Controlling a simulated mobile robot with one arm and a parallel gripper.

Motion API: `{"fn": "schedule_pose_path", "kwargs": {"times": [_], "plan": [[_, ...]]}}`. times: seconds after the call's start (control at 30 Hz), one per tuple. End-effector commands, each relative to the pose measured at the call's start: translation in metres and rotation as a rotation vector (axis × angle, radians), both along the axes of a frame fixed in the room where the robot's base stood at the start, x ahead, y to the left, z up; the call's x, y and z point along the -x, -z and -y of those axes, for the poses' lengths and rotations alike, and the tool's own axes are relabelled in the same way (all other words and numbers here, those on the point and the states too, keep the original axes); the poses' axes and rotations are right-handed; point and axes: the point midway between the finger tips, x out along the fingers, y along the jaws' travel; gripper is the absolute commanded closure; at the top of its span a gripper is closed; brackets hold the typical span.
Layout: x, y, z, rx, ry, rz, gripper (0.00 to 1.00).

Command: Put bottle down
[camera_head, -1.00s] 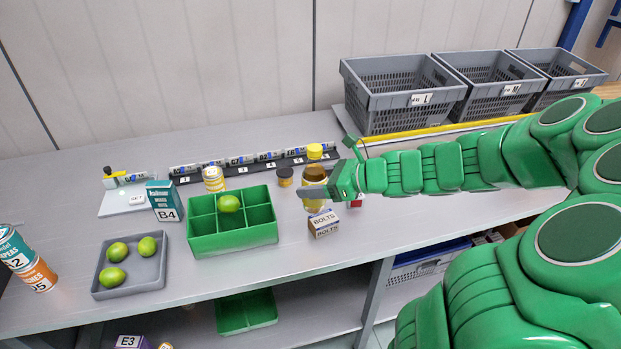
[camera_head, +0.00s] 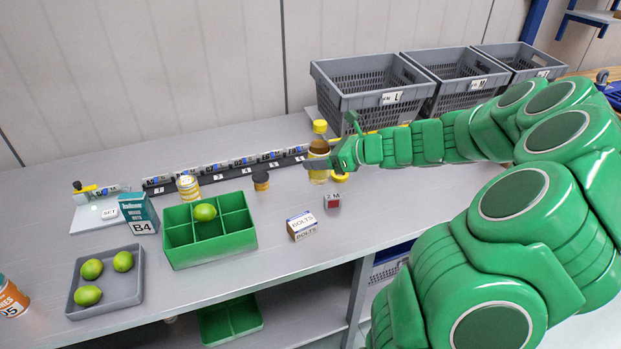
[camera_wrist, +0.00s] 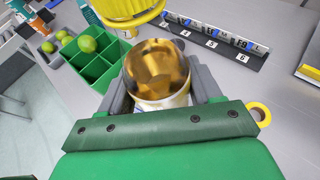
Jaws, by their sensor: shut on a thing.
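The bottle (camera_head: 318,149) has an amber body and a yellow cap. My gripper (camera_head: 318,164) is shut on it and holds it roughly upright above the right part of the grey bench (camera_head: 285,190). In the wrist view, the bottle (camera_wrist: 157,65) sits between the two grey fingers of my gripper (camera_wrist: 160,90), with its yellow cap at the top. The fingers partly cover the lower body. I cannot tell whether its base touches the bench.
A dark jar (camera_head: 261,181), bolts box (camera_head: 302,226), small red block (camera_head: 332,202) and yellow ring (camera_head: 340,177) stand nearby. A green divided tray (camera_head: 210,252) is left. A labelled rail (camera_head: 225,174) and grey crates (camera_head: 360,110) lie behind. Bare bench shows right of the bolts box.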

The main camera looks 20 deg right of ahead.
Motion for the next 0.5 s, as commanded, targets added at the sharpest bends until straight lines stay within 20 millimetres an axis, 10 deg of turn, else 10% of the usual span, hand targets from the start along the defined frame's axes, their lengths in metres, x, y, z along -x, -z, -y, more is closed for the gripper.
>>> {"fn": "schedule_pose_path", "kwargs": {"times": [0.5], "plan": [[-0.065, 0.03, 0.012, 0.001, 0.0, -0.001, 0.86]]}}
